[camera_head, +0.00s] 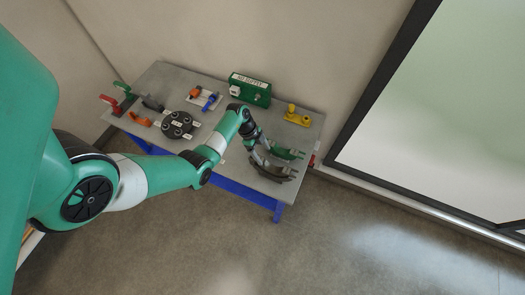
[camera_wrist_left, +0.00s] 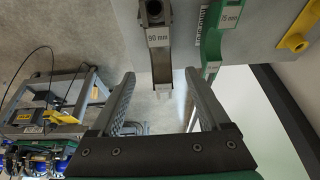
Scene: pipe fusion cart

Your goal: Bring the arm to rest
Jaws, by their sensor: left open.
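My left arm reaches in from the left over the grey cart (camera_head: 232,178). My left gripper (camera_head: 262,150) is at the right part of the cart, close to the tools there. My right gripper is not in view.
A green air supply box (camera_head: 250,90) and a yellow part (camera_head: 297,116) stand toward the back. A dark round part (camera_head: 179,125) and blue and orange tools (camera_head: 204,97) are on the left half. A wall is behind; floor is clear in front.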

